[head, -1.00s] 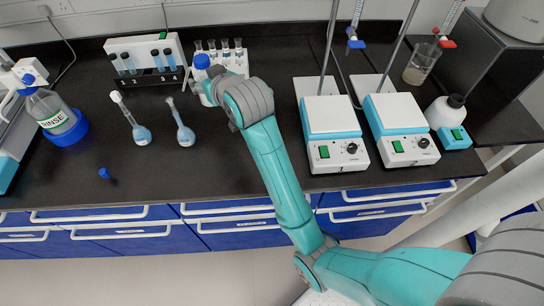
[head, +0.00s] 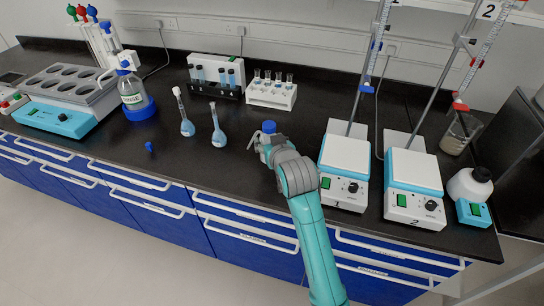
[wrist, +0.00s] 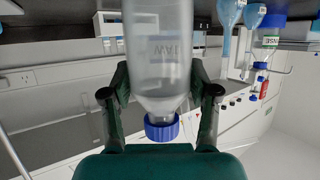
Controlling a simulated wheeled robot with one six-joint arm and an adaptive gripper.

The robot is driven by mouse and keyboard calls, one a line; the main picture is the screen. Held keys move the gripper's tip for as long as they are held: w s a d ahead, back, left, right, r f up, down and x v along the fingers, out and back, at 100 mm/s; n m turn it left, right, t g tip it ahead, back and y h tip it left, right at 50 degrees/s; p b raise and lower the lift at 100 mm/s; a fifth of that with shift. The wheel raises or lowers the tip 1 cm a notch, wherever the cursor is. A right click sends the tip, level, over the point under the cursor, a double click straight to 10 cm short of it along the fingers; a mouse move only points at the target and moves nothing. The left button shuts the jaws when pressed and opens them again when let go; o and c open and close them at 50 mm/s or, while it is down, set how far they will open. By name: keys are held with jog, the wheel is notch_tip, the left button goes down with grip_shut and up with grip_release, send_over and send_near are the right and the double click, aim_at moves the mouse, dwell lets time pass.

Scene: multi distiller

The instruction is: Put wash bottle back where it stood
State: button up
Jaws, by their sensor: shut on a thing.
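My gripper (wrist: 160,92) is shut around a clear bottle (wrist: 158,50) with a blue screw cap, one finger on each side near its shoulder. The wrist picture is upside down, so the bottle looks upright. In the head view its blue cap (head: 268,127) shows beside my wrist, in front of the white tube rack; my gripper hides most of its body. I cannot tell whether its base touches the bench. A bottle marked RINSE (head: 132,98) with a spout stands in a blue base at the left; it also shows in the wrist view (wrist: 270,40).
Two blue-liquid flasks (head: 218,138) (head: 187,128) stand left of my gripper. The tube rack (head: 272,95) is behind it, two hotplates (head: 345,158) (head: 413,172) with burette stands to its right. A small blue stopper (head: 149,146) lies near the front.

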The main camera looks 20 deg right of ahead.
jog(key=shift+f, duration=2.3)
jog(key=shift+f, duration=0.15)
jog(key=o, duration=0.9)
jog(key=v, duration=1.2)
jog(key=shift+a, duration=0.1)
